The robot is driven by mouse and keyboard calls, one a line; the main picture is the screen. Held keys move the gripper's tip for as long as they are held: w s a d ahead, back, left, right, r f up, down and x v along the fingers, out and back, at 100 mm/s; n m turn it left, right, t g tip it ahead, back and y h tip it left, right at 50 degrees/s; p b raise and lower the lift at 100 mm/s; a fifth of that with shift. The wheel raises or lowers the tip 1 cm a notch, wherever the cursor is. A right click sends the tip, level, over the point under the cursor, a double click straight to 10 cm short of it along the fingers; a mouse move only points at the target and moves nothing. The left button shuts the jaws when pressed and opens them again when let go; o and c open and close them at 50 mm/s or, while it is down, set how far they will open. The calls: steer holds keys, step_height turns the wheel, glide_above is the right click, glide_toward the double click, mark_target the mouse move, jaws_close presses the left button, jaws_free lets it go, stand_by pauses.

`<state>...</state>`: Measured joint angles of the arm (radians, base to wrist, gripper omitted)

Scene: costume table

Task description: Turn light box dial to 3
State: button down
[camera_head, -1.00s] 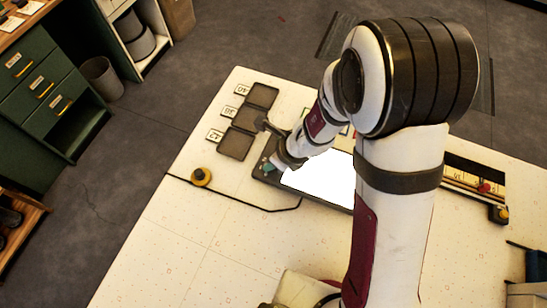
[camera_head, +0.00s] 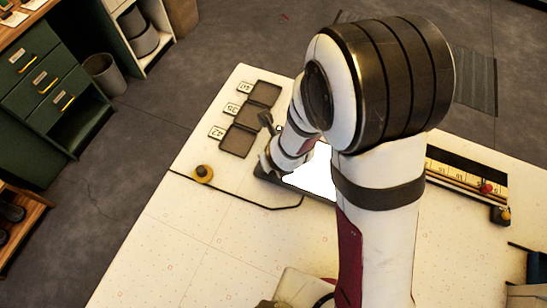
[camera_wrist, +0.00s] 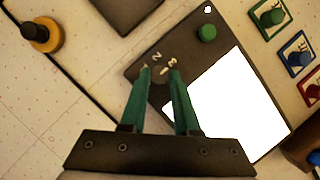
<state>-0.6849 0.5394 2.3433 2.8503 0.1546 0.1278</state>
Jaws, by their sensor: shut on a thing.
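The light box shows in the wrist view as a dark frame (camera_wrist: 152,47) around a bright white panel. In the head view its lit panel (camera_head: 312,178) is partly behind my arm. Its dial (camera_wrist: 160,75) is small and dark, with printed numbers including a 2 and a 3 around its far side. My gripper (camera_wrist: 160,74) has its two green fingers on either side of the dial and is shut on it. The fingers partly cover the dial, so I cannot tell its exact setting. In the head view the fingertips are hidden.
A green round knob (camera_wrist: 207,33) sits at another corner of the box. A yellow and black button (camera_head: 202,174) stands left of it, with a cable. Dark trays (camera_head: 237,141) lie beyond it. Coloured pegs in frames (camera_wrist: 270,17) are at the right.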

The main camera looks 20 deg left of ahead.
stand_by(0.3)
steer(key=c, duration=0.6)
jaws_free()
steer(key=shift+c, duration=0.2)
